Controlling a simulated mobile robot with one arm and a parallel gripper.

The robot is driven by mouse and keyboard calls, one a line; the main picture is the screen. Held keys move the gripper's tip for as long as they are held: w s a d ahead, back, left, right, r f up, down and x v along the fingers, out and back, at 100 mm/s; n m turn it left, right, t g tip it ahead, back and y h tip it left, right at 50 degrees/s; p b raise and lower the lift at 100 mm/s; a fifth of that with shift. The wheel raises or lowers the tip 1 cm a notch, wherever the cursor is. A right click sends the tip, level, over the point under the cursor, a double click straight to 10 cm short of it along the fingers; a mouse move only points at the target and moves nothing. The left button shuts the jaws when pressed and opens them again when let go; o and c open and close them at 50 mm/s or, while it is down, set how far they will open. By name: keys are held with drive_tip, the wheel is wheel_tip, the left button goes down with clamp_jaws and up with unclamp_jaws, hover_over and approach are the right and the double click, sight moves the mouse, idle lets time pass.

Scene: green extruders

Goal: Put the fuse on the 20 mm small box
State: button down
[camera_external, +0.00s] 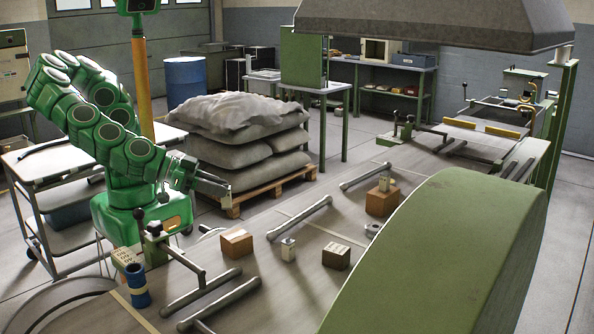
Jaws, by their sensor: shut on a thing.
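My gripper (217,188) is above the left side of the bench, beyond the steel rods. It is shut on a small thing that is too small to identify. I cannot tell for sure which thing is the fuse. Brown cardboard boxes stand on the bench: one at the centre left (237,244), one at the centre right (336,257), and one farther back (381,202) with a small pale block (384,184) on top. A pale box with dark print (125,259) stands at the left edge. The print sizes cannot be read, so the 20 mm box is uncertain.
A small whitish piece (288,249) stands between the two nearer boxes. A blue roll (137,285) is at the front left. Steel rods (210,290) lie across the bench. A large green housing (450,250) covers the right front. Sacks on a pallet (250,150) stand behind.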

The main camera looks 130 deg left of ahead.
drive_tip(key=shift+w+d+f, duration=0.1)
drive_tip(key=shift+w+f, duration=0.65)
drive_tip(key=shift+f, duration=0.2)
drive_tip(key=shift+w+f, duration=0.7)
drive_tip(key=shift+f, duration=1.55)
drive_tip(key=c, duration=0.9)
unclamp_jaws()
drive_tip(key=shift+f, duration=0.1)
drive_tip(key=shift+s+r, duration=0.1)
drive_tip(key=shift+r, duration=0.1)
wheel_tip(320, 180, up, 8)
drive_tip(key=s+d, duration=0.1)
drive_tip(key=s, duration=0.1)
drive_tip(key=shift+d, duration=0.4)
